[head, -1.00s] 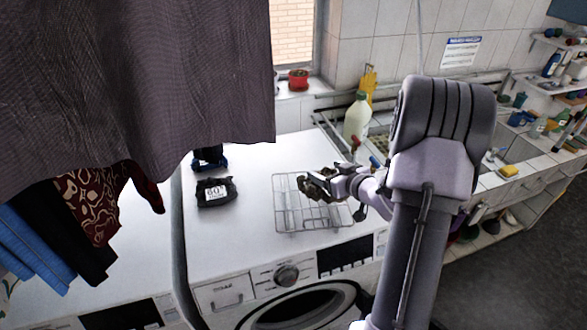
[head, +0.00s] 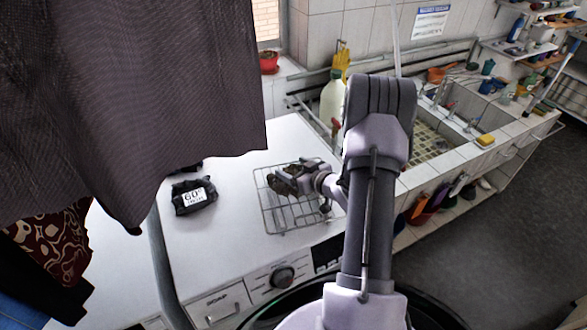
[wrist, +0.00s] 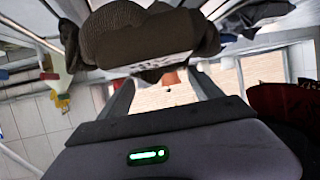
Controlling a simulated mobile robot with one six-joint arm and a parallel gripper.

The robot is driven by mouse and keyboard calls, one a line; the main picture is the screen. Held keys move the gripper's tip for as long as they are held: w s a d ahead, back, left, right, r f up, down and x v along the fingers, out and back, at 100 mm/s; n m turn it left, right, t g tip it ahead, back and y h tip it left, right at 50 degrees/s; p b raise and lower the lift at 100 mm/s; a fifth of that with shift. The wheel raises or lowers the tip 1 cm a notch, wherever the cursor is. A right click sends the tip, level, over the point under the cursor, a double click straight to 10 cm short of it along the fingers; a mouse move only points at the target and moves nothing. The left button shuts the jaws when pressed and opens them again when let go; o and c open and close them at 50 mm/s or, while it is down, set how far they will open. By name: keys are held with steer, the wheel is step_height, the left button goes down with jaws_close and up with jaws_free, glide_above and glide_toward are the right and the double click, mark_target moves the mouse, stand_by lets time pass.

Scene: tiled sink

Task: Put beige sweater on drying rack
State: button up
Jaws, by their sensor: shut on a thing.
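My gripper (head: 308,178) is shut on a brownish bundle, which I take to be the beige sweater (head: 284,186). In the head view it is over a wire rack (head: 268,222) lying on the white washing machine; I cannot tell whether the two touch. In the wrist view the sweater (wrist: 105,45) is a knitted, rolled bundle with a pale label, between the fingers. Part of the rack is hidden behind my gripper and arm.
A black bundle labelled 60° (head: 192,195) sits left of the rack on the washing machine (head: 225,245). Large dark hanging cloth (head: 130,90) blocks the upper left. A pale bottle (head: 333,100) stands behind. A tiled sink (head: 430,150) is at right.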

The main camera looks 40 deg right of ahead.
steer(key=shift+a+f, duration=0.1)
steer(key=shift+f, duration=0.05)
steer(key=o, duration=2.1)
steer(key=shift+r, duration=0.25)
steer(key=v, duration=1.2)
steer(key=shift+f, duration=0.1)
